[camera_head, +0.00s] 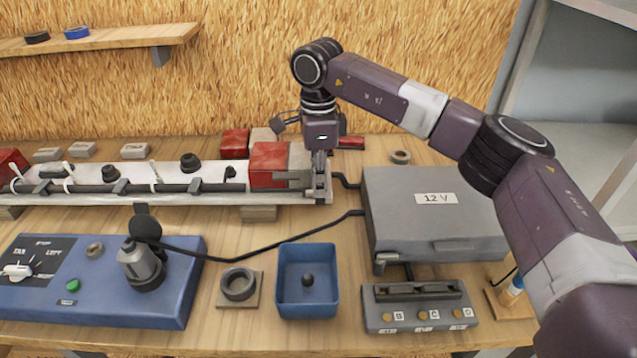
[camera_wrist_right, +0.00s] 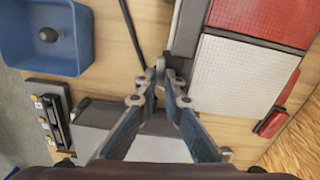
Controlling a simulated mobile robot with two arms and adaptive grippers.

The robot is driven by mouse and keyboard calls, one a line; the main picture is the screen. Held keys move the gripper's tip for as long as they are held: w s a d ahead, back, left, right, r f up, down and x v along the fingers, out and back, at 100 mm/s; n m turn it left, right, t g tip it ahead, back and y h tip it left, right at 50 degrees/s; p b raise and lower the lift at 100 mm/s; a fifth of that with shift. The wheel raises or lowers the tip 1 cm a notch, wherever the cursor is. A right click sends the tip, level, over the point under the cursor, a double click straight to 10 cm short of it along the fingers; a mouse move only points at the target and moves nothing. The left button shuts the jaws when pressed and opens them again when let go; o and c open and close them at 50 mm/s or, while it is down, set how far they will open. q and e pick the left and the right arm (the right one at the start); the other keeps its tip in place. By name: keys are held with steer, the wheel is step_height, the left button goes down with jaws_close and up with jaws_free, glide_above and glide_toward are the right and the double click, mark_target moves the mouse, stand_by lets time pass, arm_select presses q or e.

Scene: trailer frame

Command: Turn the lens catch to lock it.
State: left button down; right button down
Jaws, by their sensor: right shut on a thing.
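My right gripper (camera_head: 319,190) points down at the right end of the pale trailer frame (camera_head: 225,197). It is shut on a small grey part there, apparently the lens catch; the fingers hide most of it. The closed fingertips also show in the right wrist view (camera_wrist_right: 163,76). A lens with a red part (camera_head: 268,162) and a white part sits on the frame just left of the gripper. It also shows in the wrist view as a white ribbed panel (camera_wrist_right: 245,75) beside a red one (camera_wrist_right: 262,20). I cannot tell the catch's angle. My left gripper is not in view.
A grey 12 V box (camera_head: 420,210) stands right of the frame, with a black cable running to it. In front are a blue tray (camera_head: 307,256), a ring on a plate (camera_head: 239,285), a blue switch box (camera_head: 100,295) and a grey holder (camera_head: 420,310).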

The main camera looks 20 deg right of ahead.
steer(key=shift+r, duration=0.1)
steer(key=c, duration=2.1)
jaws_free()
steer(key=shift+s+r, duration=0.1)
steer(key=shift+s, duration=0.05)
step_height(320, 180, up, 8)
